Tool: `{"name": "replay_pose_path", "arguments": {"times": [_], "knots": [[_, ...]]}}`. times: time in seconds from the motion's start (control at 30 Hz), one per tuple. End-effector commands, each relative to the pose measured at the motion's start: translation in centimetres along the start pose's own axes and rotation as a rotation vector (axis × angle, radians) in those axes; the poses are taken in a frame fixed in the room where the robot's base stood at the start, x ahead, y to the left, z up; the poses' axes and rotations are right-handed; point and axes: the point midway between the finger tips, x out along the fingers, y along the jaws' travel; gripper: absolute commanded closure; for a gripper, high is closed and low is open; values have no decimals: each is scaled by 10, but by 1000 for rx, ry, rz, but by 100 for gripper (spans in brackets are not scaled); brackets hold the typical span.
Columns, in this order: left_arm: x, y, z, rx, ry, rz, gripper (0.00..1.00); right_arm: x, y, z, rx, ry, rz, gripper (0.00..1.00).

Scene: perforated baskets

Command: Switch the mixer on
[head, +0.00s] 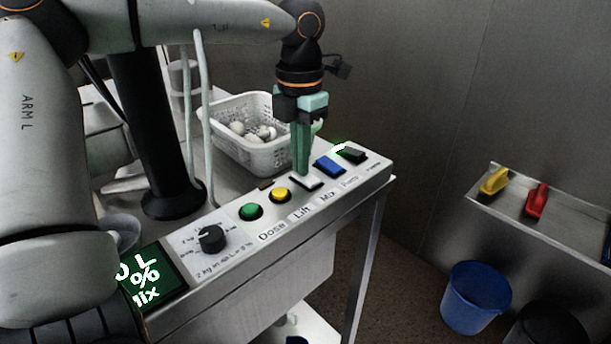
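The control panel (225,262) runs along the front edge of the bench. The white rocker switch (309,184) lines up with the label "Mix" (328,198). My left gripper (301,172) points down, its green fingers together and empty. Its tips are at the left part of the white switch and partly cover it; I cannot tell whether they touch it. The green display (152,280) at the panel's left end shows "L", "%" and a partly cut-off "Mix". The mixer itself cannot be made out. My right gripper is out of view.
A green button (251,211), a yellow button (281,195), a blue switch (329,166), a black switch (353,154) and a black knob (211,239) share the panel. A white perforated basket (262,155) with pale round items stands behind. A blue bucket (474,298) is at right.

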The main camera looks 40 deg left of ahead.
Motion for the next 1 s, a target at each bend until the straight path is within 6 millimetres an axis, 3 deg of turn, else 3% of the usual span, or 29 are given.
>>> {"name": "replay_pose_path", "arguments": {"times": [0.27, 1.0], "knots": [[-5, 0, 0, 0, 0, 0, 100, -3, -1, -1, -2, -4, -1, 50], [-64, 0, 0, 0, 1, 1, 100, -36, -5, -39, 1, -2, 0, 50]]}}
